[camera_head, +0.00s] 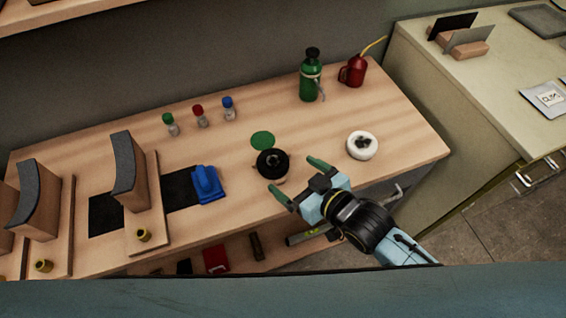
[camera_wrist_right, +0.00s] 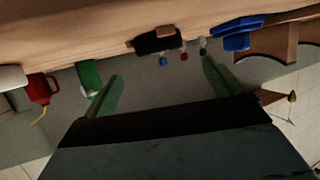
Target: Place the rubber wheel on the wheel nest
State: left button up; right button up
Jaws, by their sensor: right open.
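A black round thing (camera_head: 272,163), which looks like the rubber wheel, sits on the wooden bench with a small tan part at its edge. It also shows in the right wrist view (camera_wrist_right: 150,44). A flat green disc (camera_head: 262,139) lies just behind it. I cannot tell which thing is the wheel nest. My right gripper (camera_head: 294,177) is open and empty, just to the right of and nearer than the black thing. Its green fingers also show in the right wrist view (camera_wrist_right: 160,75), apart from that thing. My left gripper is not in view.
A white ring with a dark centre (camera_head: 362,146) lies to the right. A green bottle (camera_head: 310,78) and red oil can (camera_head: 354,71) stand behind. A blue tool (camera_head: 206,185), small capped bottles (camera_head: 200,117) and curved wooden blocks (camera_head: 129,172) are left.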

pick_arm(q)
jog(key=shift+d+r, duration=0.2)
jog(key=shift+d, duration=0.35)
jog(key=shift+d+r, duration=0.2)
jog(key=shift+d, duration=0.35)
pick_arm(e)
jog(key=v, duration=0.4)
jog(key=shift+s+d, duration=0.2)
jog(key=shift+s, duration=0.05)
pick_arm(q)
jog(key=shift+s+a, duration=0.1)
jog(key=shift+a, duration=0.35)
